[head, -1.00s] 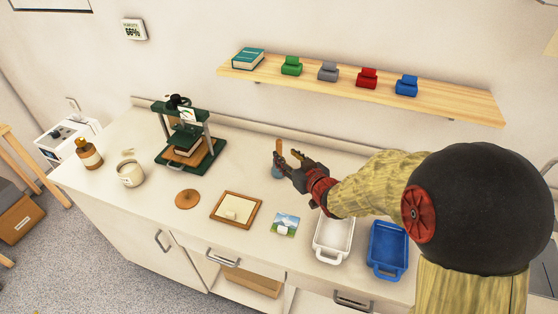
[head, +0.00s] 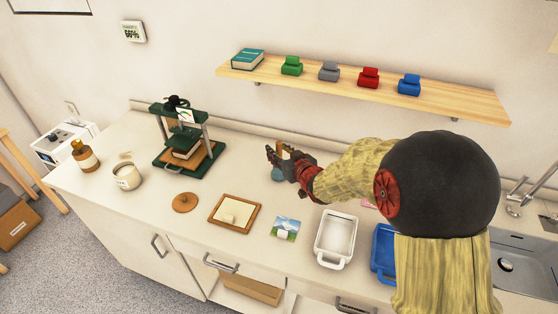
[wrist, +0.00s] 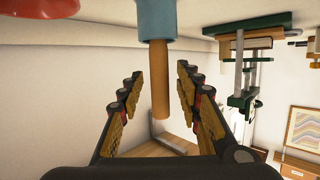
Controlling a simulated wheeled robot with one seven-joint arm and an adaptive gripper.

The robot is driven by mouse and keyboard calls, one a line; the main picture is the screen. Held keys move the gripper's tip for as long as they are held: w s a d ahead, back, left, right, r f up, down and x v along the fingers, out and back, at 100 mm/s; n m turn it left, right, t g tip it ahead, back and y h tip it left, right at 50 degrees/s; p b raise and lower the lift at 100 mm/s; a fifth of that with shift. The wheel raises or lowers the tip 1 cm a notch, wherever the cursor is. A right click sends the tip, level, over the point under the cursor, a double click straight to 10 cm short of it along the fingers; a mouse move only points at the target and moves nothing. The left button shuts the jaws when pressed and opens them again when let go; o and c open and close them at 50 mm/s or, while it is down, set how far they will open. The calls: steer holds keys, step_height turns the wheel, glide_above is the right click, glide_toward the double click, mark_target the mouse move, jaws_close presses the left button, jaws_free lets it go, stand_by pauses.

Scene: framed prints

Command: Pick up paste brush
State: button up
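The paste brush shows as a plain wooden handle (wrist: 160,85) standing up from a blue holder (wrist: 157,17); its bristle end is hidden. The wrist view is upside down, so the handle points downward there. In the head view the handle (head: 282,149) and the blue holder (head: 277,174) are partly covered by my gripper (head: 279,159). In the wrist view my gripper (wrist: 160,78) is open, its fingers on either side of the handle with gaps on both sides.
A white tray (head: 334,240) and a blue tray (head: 382,252) stand near the counter front. A green press (head: 189,145), a cream pot (head: 127,177), a frame (head: 235,214) and a small landscape print (head: 285,228) lie to the left. A wall shelf (head: 451,98) hangs above.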

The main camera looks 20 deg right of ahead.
jaws_close()
steer(key=shift+r, duration=0.1)
stand_by(0.3)
